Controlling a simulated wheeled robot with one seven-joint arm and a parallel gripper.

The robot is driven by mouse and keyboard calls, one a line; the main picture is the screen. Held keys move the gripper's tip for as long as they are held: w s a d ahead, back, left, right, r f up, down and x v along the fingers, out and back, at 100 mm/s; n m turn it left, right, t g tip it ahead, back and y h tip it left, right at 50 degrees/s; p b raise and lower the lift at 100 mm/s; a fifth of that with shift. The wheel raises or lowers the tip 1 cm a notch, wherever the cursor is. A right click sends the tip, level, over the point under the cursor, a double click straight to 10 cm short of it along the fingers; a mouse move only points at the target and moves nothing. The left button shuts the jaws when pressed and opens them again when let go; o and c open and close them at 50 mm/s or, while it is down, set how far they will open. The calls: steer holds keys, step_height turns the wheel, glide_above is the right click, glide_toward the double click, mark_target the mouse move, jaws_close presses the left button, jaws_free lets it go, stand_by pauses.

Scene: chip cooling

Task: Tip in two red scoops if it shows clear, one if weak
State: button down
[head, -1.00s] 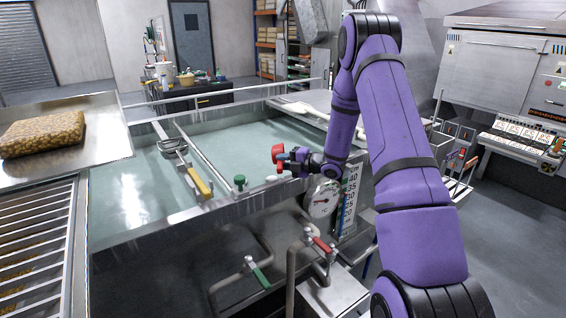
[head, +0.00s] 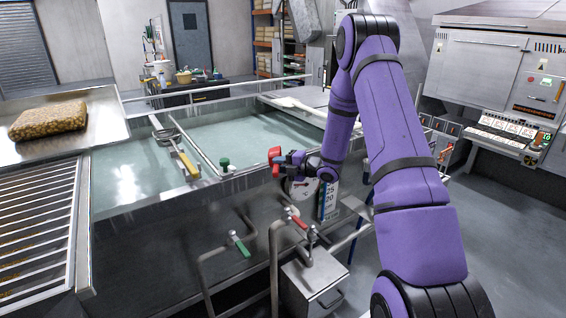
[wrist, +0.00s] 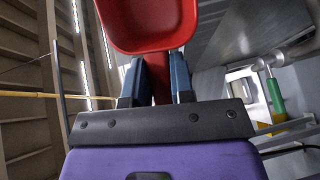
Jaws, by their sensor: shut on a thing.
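My gripper (head: 288,160) is shut on the handle of a red scoop (head: 274,158), close to the tank's front edge. In the wrist view the scoop (wrist: 150,22) has its bowl ahead of the blue fingers (wrist: 157,82), and the part of the bowl in view looks empty. The water tank (head: 165,228) holds pale blue-green water (head: 255,135). I cannot tell clear from weak in these frames.
A green knob (head: 225,163) and a yellow-handled tool (head: 187,164) sit along the tank edge. Pipes with a green valve lever (head: 240,243) and a red one (head: 296,218) stand in front. A dial (head: 300,188) is partly hidden. A tray (head: 108,125) holds a brown block.

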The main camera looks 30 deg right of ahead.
steer(key=s+a+f, duration=0.2)
steer(key=a+f, duration=0.2)
steer(key=a, duration=0.3)
steer(key=s+a+f+m+h, duration=0.1)
steer(key=s+a+f, duration=0.1)
steer(key=a+f, duration=0.2)
steer(key=a, duration=0.3)
steer(key=shift+a+f+t, duration=0.2)
steer(key=shift+a+t, duration=0.2)
